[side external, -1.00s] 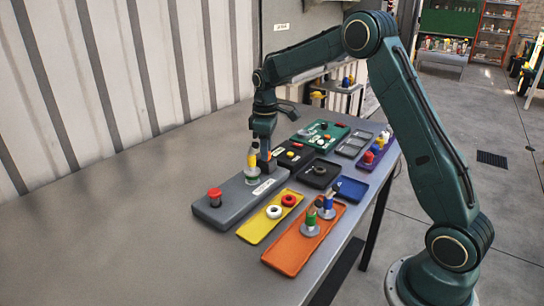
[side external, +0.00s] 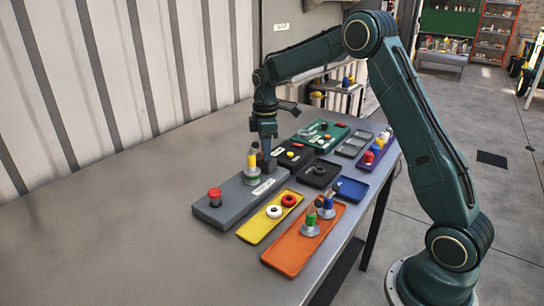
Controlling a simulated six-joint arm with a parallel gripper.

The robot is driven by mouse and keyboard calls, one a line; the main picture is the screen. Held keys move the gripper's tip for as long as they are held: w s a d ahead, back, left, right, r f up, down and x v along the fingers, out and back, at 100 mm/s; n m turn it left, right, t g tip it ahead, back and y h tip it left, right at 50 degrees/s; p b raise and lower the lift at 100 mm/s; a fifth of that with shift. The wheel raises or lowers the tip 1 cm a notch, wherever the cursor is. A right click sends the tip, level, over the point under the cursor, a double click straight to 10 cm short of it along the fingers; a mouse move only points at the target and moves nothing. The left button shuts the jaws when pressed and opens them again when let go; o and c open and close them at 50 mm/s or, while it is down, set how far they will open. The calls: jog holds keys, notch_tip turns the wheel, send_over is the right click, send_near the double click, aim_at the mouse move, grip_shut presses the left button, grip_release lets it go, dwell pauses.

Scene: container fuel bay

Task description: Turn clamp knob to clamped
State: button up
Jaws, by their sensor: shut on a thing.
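A long grey panel (side external: 234,202) lies on the table and carries the clamp knob, a small dark upright piece at its far end. My gripper (side external: 266,154) points down over that end and is shut on the knob, which it mostly hides. Which way the knob points cannot be told. A white label (side external: 263,187) lies on the panel in front of the knob.
A red button (side external: 215,193) sits on the panel's near end. A yellow tray (side external: 256,229) with rings, an orange tray (side external: 291,257) with pegs and a black tray (side external: 319,174) lie to the right. The table's left side is clear.

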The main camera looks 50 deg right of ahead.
jog(key=o, duration=1)
jog(key=shift+r, duration=0.1)
notch_tip(320, 180, up, 14)
jog(key=shift+f, duration=0.2)
